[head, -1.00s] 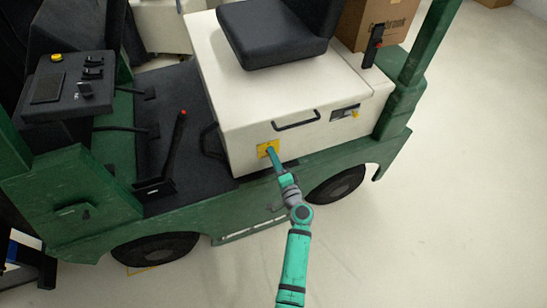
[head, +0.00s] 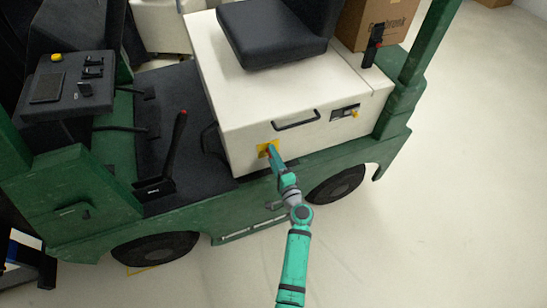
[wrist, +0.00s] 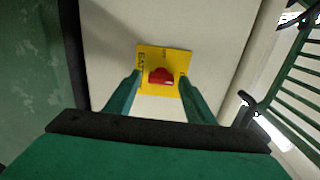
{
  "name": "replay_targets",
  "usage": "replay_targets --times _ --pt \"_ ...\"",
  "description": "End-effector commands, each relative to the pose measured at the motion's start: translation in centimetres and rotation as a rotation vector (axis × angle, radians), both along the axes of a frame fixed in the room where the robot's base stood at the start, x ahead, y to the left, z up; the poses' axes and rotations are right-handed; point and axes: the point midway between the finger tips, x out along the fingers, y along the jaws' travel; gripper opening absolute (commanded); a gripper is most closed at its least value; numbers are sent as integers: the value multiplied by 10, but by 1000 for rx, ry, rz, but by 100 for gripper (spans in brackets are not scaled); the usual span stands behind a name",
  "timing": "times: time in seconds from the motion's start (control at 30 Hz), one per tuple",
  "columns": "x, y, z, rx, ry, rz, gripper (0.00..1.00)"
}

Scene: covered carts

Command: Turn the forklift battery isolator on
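The battery isolator is a red knob (wrist: 161,76) on a yellow plate (wrist: 146,56), fixed to the side of the forklift's cream battery box (head: 235,120). In the head view the yellow plate (head: 264,150) shows only in part, with my gripper (head: 271,150) in front of it and the knob hidden. In the wrist view my gripper (wrist: 161,88) is open, its two green fingers apart on either side of the knob. The knob lies between the fingertips in the picture; I see no contact with it. Which position the knob is set to is too small to tell.
A black handle (head: 297,121) and a small panel (head: 345,113) are on the same box face, right of the plate. The black seat (head: 272,38) is above. A black lever (head: 174,145) with a red tip stands left. The floor (head: 440,220) at right is clear.

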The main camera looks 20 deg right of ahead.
Motion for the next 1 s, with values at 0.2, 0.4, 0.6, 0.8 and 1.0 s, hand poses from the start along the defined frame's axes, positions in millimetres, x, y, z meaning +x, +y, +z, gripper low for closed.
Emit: replay_targets --times 0.2,0.4,0.6,0.8,1.0 --pt "0 0 1 -2 -1 -1 50" --pt "-8 -1 0 -2 -1 -2 50" --pt "-40 -2 0 -2 0 -3 50" --pt "-78 -4 0 -1 1 -4 50" --pt "-101 -5 0 -1 0 -4 50"
